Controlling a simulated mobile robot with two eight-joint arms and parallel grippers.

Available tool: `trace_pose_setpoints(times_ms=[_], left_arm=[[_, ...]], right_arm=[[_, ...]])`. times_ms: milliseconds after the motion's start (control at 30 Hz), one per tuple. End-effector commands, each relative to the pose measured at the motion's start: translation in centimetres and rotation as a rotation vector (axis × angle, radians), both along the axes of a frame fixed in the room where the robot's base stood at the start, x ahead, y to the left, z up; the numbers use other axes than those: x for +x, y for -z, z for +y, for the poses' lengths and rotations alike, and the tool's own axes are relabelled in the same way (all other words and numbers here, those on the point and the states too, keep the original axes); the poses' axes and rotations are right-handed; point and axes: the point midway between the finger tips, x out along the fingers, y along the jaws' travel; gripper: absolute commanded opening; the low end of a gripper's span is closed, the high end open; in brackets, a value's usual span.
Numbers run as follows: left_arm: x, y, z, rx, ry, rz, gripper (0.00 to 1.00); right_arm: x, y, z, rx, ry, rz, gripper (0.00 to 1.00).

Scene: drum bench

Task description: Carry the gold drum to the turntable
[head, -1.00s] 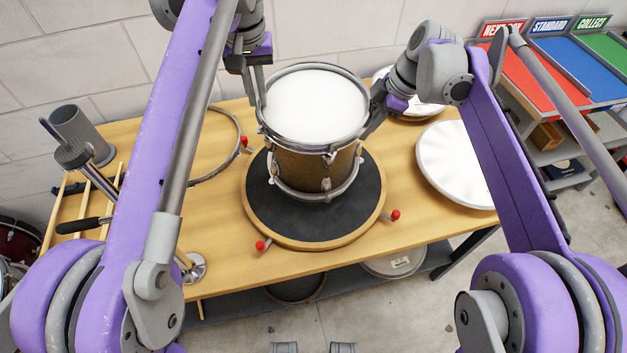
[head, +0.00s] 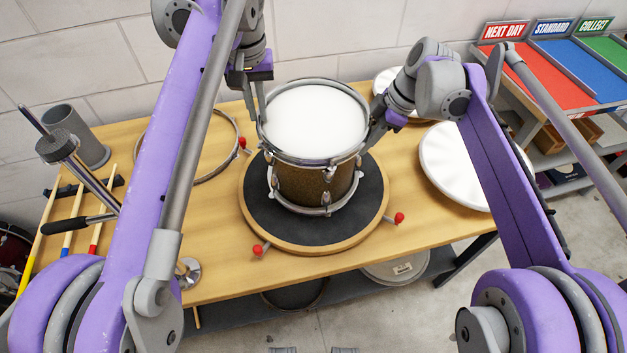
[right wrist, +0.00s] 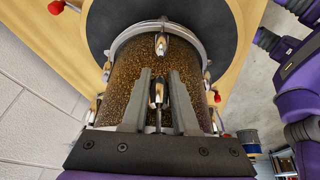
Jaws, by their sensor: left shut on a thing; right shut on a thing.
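The gold drum (head: 312,183), with a white head and chrome hoops, is upright over the black-topped round turntable (head: 262,213). I cannot tell whether its base touches the turntable. My left gripper (head: 261,112) is shut on the drum's rim at the left side. My right gripper (head: 369,140) is shut on the drum at its right side. In the right wrist view the fingers (right wrist: 158,100) straddle a chrome lug on the gold sparkle shell (right wrist: 188,72). The left fingertips are partly hidden at the rim.
Red-tipped knobs (head: 399,218) stick out around the turntable. A white drumhead (head: 455,165) lies right of it on the wooden bench (head: 215,240). A hoop (head: 205,176), a grey cup (head: 86,134) and sticks lie left. Coloured shelves (head: 540,75) stand at back right.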

Motion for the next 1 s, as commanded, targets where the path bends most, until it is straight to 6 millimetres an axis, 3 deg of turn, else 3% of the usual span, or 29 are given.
trace_pose_setpoints(times_ms=[100,133,300,667,1000], left_arm=[[0.0,0.0,-0.7,-0.014,0.005,-0.001,0.0],[0.1,0.1,-0.7,-0.014,0.005,-0.001,0.13],[0.1,0.0,-0.5,-0.012,0.004,-0.001,0.41],[0.0,-0.2,-0.3,-0.008,0.002,0.0,0.41],[-0.3,-4.5,-0.4,-0.008,0.002,0.0,0.41]], right_arm=[[-0.1,-0.4,0.8,0.017,-0.007,0.001,0.0],[-0.1,-0.2,0.7,0.015,-0.008,0.001,0.29],[0.0,-0.2,0.6,0.014,-0.006,0.001,0.57],[0.0,-0.1,0.4,0.009,-0.002,0.0,0.57],[0.0,-0.1,0.3,0.008,-0.001,-0.001,0.57]])
